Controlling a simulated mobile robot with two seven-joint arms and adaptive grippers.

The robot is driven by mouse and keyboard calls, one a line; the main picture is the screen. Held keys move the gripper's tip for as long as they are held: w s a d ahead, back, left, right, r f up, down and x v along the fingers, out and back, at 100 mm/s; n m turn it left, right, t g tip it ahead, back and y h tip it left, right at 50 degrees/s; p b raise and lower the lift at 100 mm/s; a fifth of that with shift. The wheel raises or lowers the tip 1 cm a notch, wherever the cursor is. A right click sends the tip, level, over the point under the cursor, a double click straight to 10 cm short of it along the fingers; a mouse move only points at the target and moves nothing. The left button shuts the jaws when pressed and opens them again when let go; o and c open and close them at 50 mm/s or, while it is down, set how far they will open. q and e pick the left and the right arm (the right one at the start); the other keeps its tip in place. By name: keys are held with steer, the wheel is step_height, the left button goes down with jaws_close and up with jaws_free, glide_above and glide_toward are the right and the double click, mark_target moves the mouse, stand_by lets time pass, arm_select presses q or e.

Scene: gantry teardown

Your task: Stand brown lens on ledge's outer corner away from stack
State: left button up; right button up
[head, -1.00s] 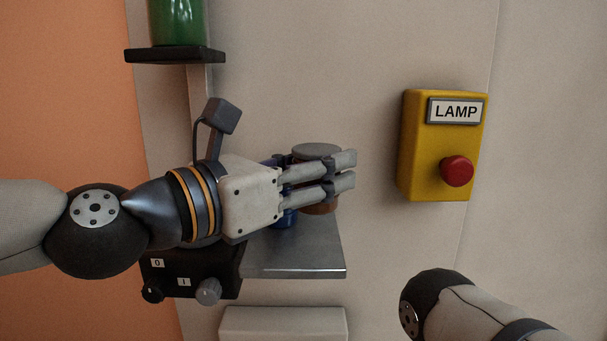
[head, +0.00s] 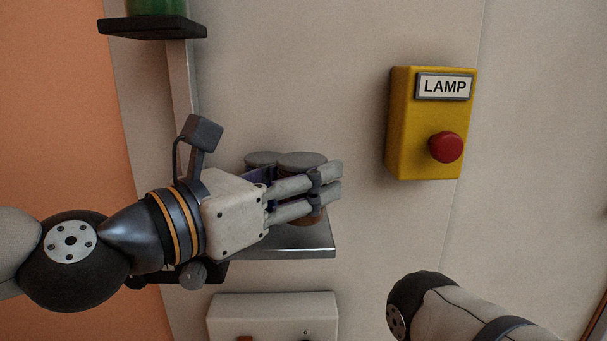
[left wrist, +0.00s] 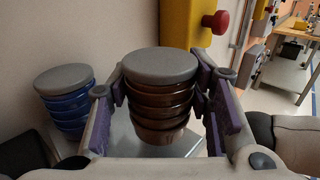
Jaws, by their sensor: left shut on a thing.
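The brown lens (head: 303,160) is a ribbed brown cup with a flat grey top. It is upright between the fingers of my left gripper (head: 327,181), which is shut on it. In the left wrist view the brown lens (left wrist: 160,101) sits between the purple pads of my left gripper (left wrist: 160,84). It is over the metal ledge (head: 300,247), near its right end; I cannot tell whether its base touches. A blue lens (left wrist: 66,103) with a grey top stands to its left, apart from it. In the head view the blue lens (head: 262,158) is partly hidden. My right gripper is out of view.
A yellow lamp box (head: 400,125) with a red button is on the wall at right. A green cylinder (head: 155,6) stands on a black shelf (head: 152,28) at upper left. A pale box (head: 272,310) is below the ledge. The wall between ledge and lamp box is clear.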

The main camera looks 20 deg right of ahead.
arm_select(q)
steer(key=shift+f+b, duration=0.3)
steer(key=shift+f, duration=0.5)
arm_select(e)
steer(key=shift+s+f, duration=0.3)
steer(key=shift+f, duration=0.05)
arm_select(q)
steer(key=shift+f, duration=0.3)
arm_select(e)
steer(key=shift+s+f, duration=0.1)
arm_select(q)
steer(key=o, duration=1.3)
steer(key=v, duration=1.2)
